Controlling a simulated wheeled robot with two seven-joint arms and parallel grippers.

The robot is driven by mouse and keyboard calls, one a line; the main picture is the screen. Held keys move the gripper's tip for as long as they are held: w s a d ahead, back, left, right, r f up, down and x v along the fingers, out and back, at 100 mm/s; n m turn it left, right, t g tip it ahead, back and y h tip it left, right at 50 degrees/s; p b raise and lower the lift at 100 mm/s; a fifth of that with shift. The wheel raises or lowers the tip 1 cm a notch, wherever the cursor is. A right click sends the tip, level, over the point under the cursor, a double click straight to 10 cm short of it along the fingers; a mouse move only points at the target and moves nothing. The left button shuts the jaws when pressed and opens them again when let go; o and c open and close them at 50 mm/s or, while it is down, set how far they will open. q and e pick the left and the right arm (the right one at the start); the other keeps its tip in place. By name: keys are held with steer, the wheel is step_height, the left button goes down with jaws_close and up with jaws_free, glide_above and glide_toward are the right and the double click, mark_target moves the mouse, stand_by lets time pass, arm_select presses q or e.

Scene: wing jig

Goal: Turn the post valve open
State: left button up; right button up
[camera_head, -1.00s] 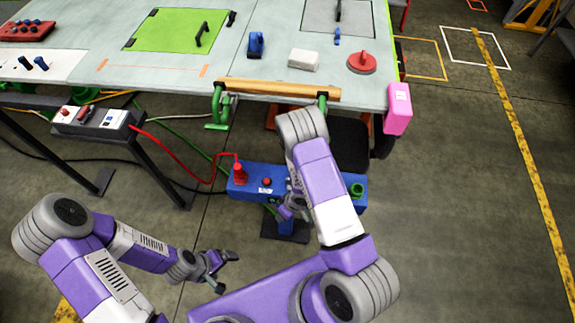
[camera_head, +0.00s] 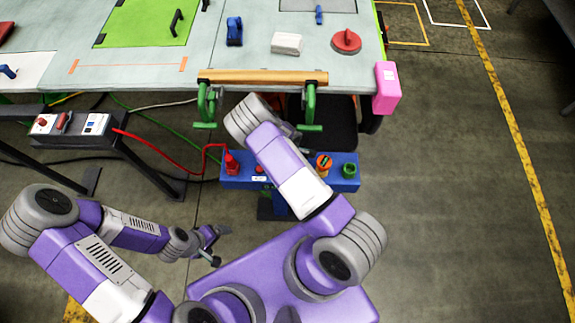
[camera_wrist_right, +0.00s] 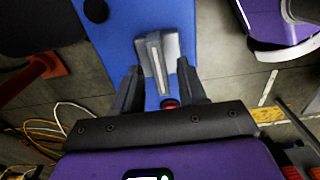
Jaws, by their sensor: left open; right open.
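The blue post (camera_head: 232,183) stands in front of the table in the head view. On its top are a red plug (camera_head: 232,163), an orange knob (camera_head: 323,166) and a green ring (camera_head: 349,170). I cannot tell which fitting is the valve. In the right wrist view a grey lever (camera_wrist_right: 155,62) stands on the blue post (camera_wrist_right: 112,35), between the fingertips of my open right gripper (camera_wrist_right: 159,72). I cannot tell whether they touch it. My right arm hides this gripper in the head view. My left gripper (camera_head: 215,245) is open and empty, left of the post.
The table (camera_head: 240,60) has a wooden bar (camera_head: 262,77) and green brackets (camera_head: 205,105) along its front edge, close to my right arm. A red cable (camera_head: 170,150) runs to the plug from a box (camera_head: 70,122). Floor on the right is clear.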

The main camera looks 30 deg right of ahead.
steer(key=shift+f, duration=1.2)
jaws_close()
